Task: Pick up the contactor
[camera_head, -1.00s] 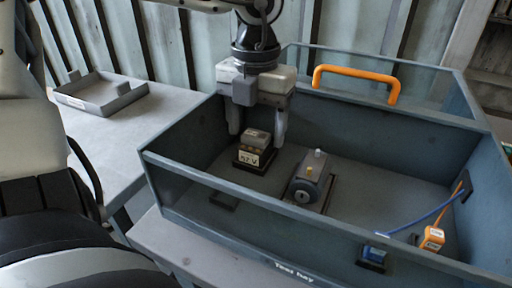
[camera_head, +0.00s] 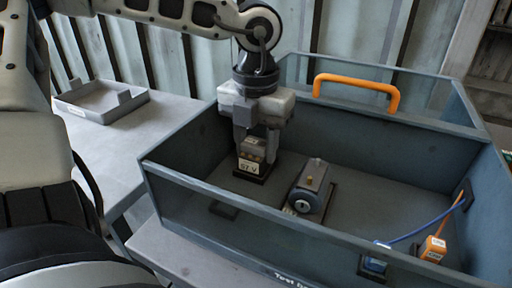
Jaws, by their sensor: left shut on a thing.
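The contactor (camera_head: 251,154) is a small block with a tan and dark top and a white label that seems to read "57 V". It stands upright at the back left inside the blue-grey test bay (camera_head: 215,197), on or just above a dark base. My left gripper (camera_head: 258,146) comes down from above and is shut on the contactor, its fingers at the block's upper sides. The near finger partly hides the block's top. I cannot tell whether the contactor is clear of its base. My right gripper is not in view.
A grey motor-like unit (camera_head: 309,190) stands right of the contactor. An orange handle (camera_head: 357,83) crosses the bay's back. An empty grey tray (camera_head: 101,103) sits on the left table.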

